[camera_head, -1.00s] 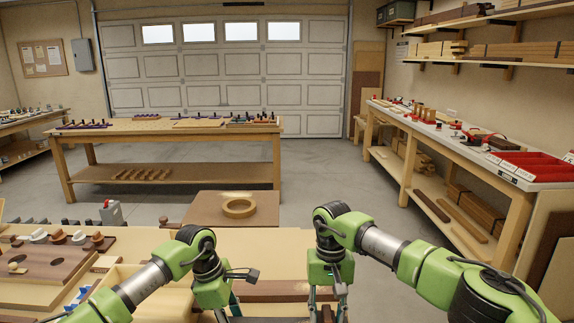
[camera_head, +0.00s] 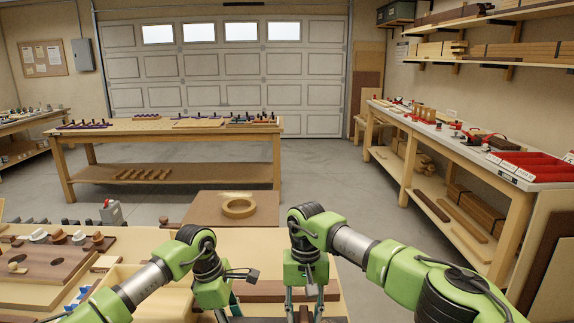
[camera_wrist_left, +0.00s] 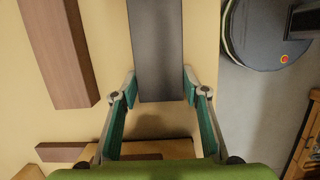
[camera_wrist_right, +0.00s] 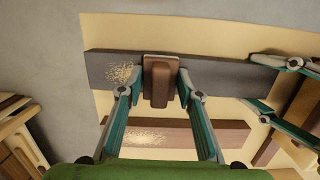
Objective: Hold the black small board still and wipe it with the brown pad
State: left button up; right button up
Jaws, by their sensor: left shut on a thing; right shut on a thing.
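The black small board (camera_wrist_right: 218,74) lies on the bench top, long and dark grey, in the right wrist view. My left gripper (camera_wrist_left: 160,88) is shut on the board near one end; the board (camera_wrist_left: 158,45) runs between its fingers. My right gripper (camera_wrist_right: 158,90) is shut on the brown pad (camera_wrist_right: 160,78), which sits at the board, left of my left gripper's fingers. A patch of pale dust (camera_wrist_right: 123,73) lies on the board just left of the pad. In the head view both grippers' tips are cut off at the bottom edge.
A round dark object (camera_wrist_left: 262,35) is beside the bench in the left wrist view.

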jog(key=shift+a+f, duration=0.15)
jog(key=shift+a, duration=1.3)
jog(key=shift+d+r, duration=0.15)
jog(key=shift+d, duration=1.35)
jog(key=shift+d+r, duration=0.1)
jog(key=shift+d, duration=1.4)
jog(key=shift+d+f, duration=0.2)
jog(key=shift+d, duration=2.75)
jog(key=shift+a+r, duration=0.15)
jog(key=shift+a, duration=3)
jog(key=shift+a, duration=2.8)
jog(key=shift+d+f, duration=0.15)
jog(key=shift+d, duration=1.05)
jog(key=shift+d+f, duration=0.15)
jog(key=shift+d, duration=1.05)
jog(key=shift+d+r, duration=0.15)
jog(key=shift+d, duration=1.6)
jog(key=shift+d+r, duration=0.15)
jog(key=shift+d, duration=1.6)
